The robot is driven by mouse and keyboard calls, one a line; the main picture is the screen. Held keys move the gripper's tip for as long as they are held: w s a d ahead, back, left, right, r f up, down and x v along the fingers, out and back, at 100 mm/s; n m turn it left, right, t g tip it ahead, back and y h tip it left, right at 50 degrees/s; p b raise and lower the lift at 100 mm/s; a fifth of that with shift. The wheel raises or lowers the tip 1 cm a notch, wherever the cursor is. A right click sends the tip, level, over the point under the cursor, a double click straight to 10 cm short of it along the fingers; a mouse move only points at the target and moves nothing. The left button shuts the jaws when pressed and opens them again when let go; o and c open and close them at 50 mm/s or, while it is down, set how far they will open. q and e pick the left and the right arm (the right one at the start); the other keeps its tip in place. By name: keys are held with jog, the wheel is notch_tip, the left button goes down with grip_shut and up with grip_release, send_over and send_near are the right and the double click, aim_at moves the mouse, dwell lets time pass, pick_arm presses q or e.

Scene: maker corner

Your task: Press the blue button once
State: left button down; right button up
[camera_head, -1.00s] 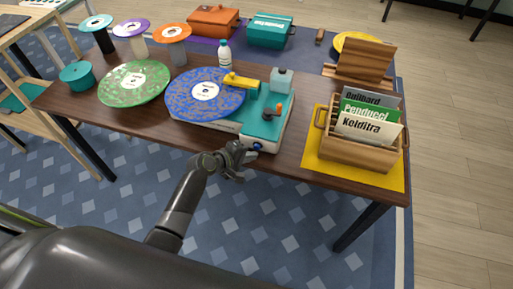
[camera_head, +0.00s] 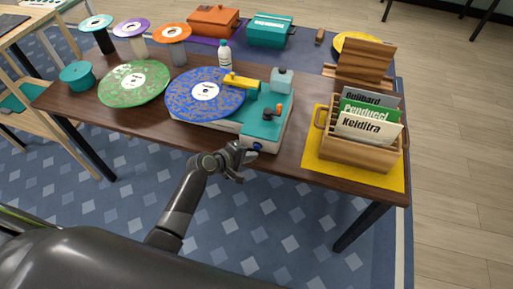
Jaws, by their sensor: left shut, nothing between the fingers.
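The blue button (camera_head: 258,146) is a small dark blue round knob on the front face of the record player (camera_head: 270,128), near its right end. The record player has a teal top, and a blue speckled record (camera_head: 205,105) lies on it. My left gripper (camera_head: 247,154) is at the table's front edge, just left of the button and very close to it. Its fingers are shut and empty. I cannot tell whether the fingertips touch the button. My right gripper is not in view.
A wooden crate of record sleeves (camera_head: 355,155) stands on a yellow mat (camera_head: 312,166) at the right. A green record (camera_head: 134,82) lies at the left. A white bottle (camera_head: 225,56) stands behind the record player. Open floor lies in front of the table.

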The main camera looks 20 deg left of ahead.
pick_arm(q)
jog(key=shift+w, duration=0.15)
dwell(0.4)
jog(key=shift+w, duration=0.3)
jog(key=shift+w, duration=0.55)
dwell(0.7)
jog(key=shift+s, duration=0.1)
jog(key=shift+s+r+p, duration=0.1)
jog(key=shift+s+p, duration=0.2)
jog(key=shift+s, duration=0.65)
jog(key=s+p, duration=0.2)
jog(key=s, duration=0.3)
